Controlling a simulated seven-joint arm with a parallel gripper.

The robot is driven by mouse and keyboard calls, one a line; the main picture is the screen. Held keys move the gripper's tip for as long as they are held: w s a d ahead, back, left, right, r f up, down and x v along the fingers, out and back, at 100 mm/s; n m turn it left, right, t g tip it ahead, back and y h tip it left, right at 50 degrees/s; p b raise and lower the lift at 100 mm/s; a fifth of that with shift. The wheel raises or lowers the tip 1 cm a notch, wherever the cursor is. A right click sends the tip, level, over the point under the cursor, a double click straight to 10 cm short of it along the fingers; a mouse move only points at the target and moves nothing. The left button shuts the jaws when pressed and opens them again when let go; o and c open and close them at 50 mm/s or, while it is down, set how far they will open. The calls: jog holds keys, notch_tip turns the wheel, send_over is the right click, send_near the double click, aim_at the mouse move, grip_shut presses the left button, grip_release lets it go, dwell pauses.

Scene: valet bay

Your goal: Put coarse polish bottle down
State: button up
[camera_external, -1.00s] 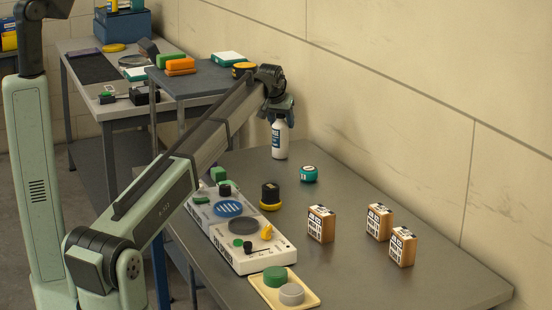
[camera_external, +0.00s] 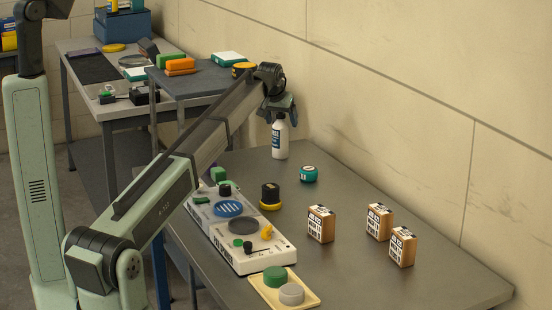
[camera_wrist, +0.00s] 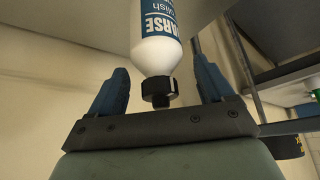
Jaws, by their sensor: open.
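The coarse polish bottle (camera_external: 279,140) is white with a blue label and stands upright on the far part of the grey table, near the wall. In the wrist view the bottle (camera_wrist: 155,42) shows its black cap between my gripper's two blue fingers, with a gap on both sides. My gripper (camera_external: 279,108) is open around the top of the bottle in the external view. In the wrist view my gripper (camera_wrist: 160,88) holds nothing.
On the grey table (camera_external: 360,265) stand a teal round tin (camera_external: 308,174), a black and yellow pad (camera_external: 270,196), several labelled wooden blocks (camera_external: 321,224), a white panel (camera_external: 255,262) and a cream tray (camera_external: 312,300). The wall is close behind the bottle.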

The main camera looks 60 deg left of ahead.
jog(key=v, duration=1.1)
jog(key=shift+r, duration=0.15)
